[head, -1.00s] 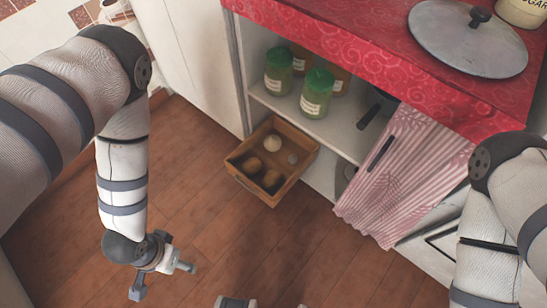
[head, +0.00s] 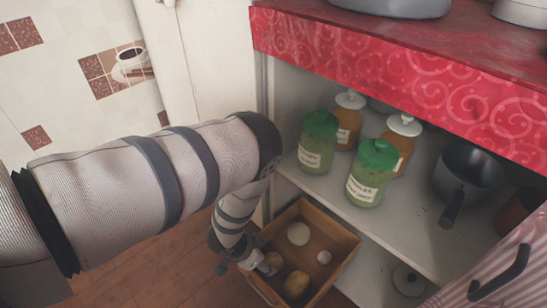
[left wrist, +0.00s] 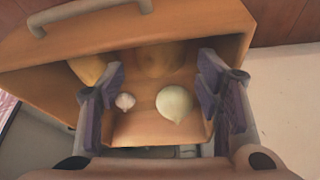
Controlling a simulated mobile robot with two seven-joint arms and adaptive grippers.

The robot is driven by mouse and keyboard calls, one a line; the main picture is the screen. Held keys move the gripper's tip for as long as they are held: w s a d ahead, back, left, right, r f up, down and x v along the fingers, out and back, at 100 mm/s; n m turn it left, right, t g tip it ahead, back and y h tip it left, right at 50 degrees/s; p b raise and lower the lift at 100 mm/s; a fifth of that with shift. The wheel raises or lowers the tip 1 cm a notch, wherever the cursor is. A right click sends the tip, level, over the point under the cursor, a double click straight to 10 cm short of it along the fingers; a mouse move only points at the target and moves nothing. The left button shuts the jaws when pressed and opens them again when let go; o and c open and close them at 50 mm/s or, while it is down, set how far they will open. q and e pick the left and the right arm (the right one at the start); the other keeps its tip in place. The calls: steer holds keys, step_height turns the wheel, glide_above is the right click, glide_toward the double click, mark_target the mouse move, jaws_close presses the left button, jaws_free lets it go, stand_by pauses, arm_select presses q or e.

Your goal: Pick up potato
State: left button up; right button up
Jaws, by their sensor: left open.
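Two brown potatoes lie in an open wooden drawer (head: 345,262). One potato (head: 296,284) is at the drawer's near side, and the other potato (head: 275,260) is partly behind my left gripper (head: 259,265). In the left wrist view the potatoes show at the far side, one in the middle (left wrist: 160,60) and one at the left (left wrist: 88,69). My left gripper (left wrist: 160,72) is open there, its fingers spread on either side of the drawer's contents, with nothing held. My right gripper is not in view.
A pale onion (head: 298,234) and a garlic bulb (head: 324,257) share the drawer. Above it, a shelf holds green jars (head: 368,175), orange jars and a dark saucepan (head: 466,170). A red-covered counter (head: 400,70) overhangs the shelf.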

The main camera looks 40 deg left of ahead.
mark_target(266, 263)
arm_select(q)
steer(key=shift+b+x, duration=0.3)
steer(key=shift+x, duration=0.65)
steer(key=b+x, duration=0.1)
steer(key=x, duration=0.2)
steer(key=b+x, duration=0.1)
steer(key=shift+s+a+f+b, duration=0.15)
steer(key=shift+s+f+b, duration=0.2)
steer(key=shift+f, duration=0.1)
steer(key=shift+w, duration=0.2)
steer(key=shift+r, duration=0.1)
steer(key=c, duration=0.9)
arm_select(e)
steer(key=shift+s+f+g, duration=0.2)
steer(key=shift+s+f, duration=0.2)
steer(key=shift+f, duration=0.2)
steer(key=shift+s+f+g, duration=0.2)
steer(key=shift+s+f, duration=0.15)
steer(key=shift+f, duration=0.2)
